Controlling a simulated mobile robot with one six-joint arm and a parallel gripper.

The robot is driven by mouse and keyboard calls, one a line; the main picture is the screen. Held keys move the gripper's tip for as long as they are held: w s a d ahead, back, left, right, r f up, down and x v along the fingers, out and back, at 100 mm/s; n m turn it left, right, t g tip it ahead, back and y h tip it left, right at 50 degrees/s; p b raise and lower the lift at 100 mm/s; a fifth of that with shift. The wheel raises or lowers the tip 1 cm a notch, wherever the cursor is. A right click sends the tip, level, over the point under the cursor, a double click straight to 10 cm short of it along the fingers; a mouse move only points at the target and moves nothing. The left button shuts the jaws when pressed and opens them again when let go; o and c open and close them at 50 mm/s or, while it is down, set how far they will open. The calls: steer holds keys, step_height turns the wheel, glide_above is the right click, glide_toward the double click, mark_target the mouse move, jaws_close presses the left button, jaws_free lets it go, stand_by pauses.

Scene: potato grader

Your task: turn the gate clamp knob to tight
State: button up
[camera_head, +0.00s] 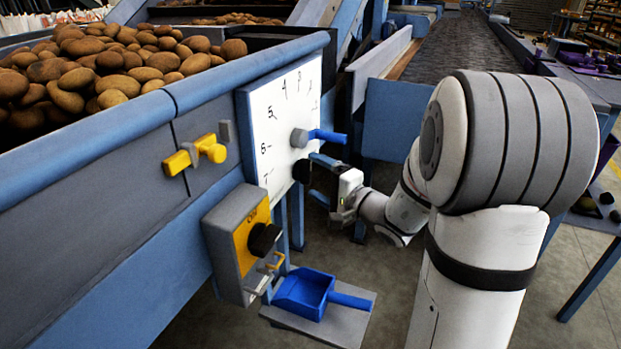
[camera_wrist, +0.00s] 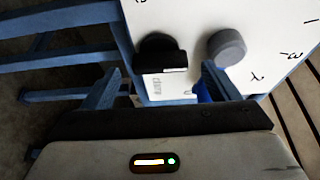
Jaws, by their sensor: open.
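A white numbered dial plate (camera_head: 277,120) is on the side of the potato bin. The black knob (camera_head: 301,170), apparently the gate clamp knob, sits low on this plate; in the wrist view the knob (camera_wrist: 158,50) has a pale line along its edge. A grey hub (camera_head: 299,138) with a blue lever (camera_head: 328,136) is just above it, and the hub (camera_wrist: 227,48) also shows in the wrist view. My gripper (camera_head: 322,172) is open in front of the plate. In the wrist view my gripper (camera_wrist: 160,78) has its fingers spread, with the knob between and beyond them. Contact cannot be told.
A grey and yellow control box (camera_head: 227,240) with a black knob (camera_head: 264,239) hangs below left. A blue scoop (camera_head: 303,293) lies on a low shelf. A yellow latch (camera_head: 196,154) is on the bin wall. Potatoes (camera_head: 110,60) fill the bin. A dark conveyor (camera_head: 460,48) runs behind.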

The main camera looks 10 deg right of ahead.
mark_target(304, 172)
steer(key=shift+x, duration=1.3)
steer(key=c, duration=0.9)
steer(key=shift+a, duration=0.15)
steer(key=shift+c, duration=0.4)
